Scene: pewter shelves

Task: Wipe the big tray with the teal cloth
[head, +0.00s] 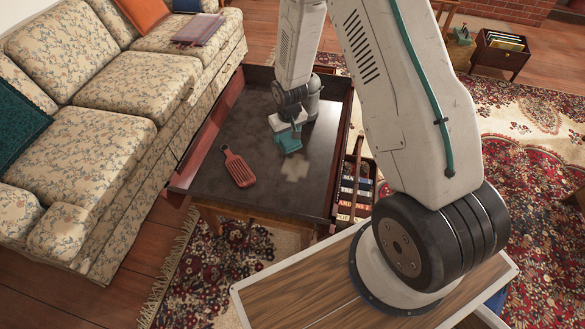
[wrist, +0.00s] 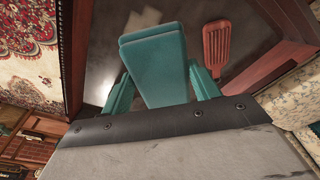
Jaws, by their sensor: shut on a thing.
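The big tray (head: 220,195) is a wide dark surface with a raised reddish-brown rim. It also shows in the wrist view (wrist: 100,60). A pale smudge (head: 296,167) marks its surface right of the middle. My gripper (head: 287,134) is over the tray, just beyond the smudge. Its teal fingers are shut on the teal cloth (head: 291,146), which shows as a folded pad between them in the wrist view (wrist: 157,65). I cannot tell whether the cloth touches the tray.
A reddish slotted paddle (head: 238,168) lies on the tray, left of the cloth. A floral sofa (head: 105,140) runs along the left side. A rack of books (head: 355,190) stands close to the tray's right side. The tray's near left part is bare.

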